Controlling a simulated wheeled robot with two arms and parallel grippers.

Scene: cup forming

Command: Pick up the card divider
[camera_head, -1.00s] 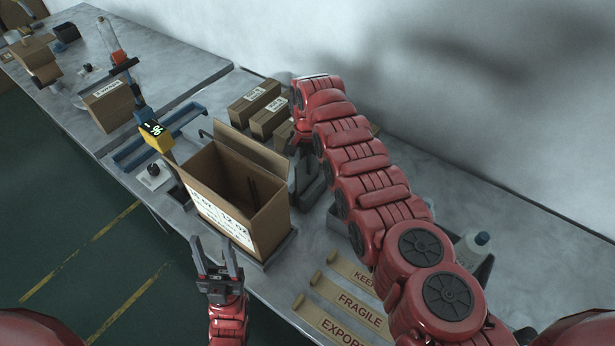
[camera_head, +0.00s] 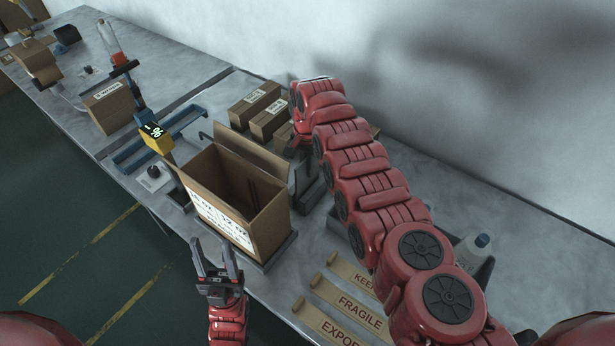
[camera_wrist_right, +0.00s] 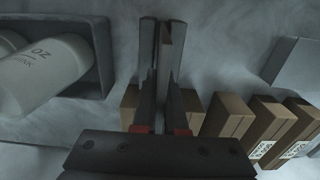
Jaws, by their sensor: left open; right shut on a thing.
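My right gripper (camera_wrist_right: 163,75) is shut on a thin, brownish, upright edge, which looks like the card divider (camera_wrist_right: 165,45). Most of it is hidden between the fingers. In the head view the right arm hides most of this gripper, which is over the table just right of the open carton (camera_head: 262,226). My left gripper (camera_head: 217,262) is open and empty, in front of the carton's near side. The carton stands with its top open and a flap up at the back.
Several small brown boxes (camera_head: 255,101) stand behind the carton. White bottles in a grey bin (camera_wrist_right: 106,75) are at the left of the wrist view. Labelled strips (camera_head: 345,306) lie at the front right. A blue frame (camera_head: 150,143) and yellow display (camera_head: 157,139) stand left of the carton.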

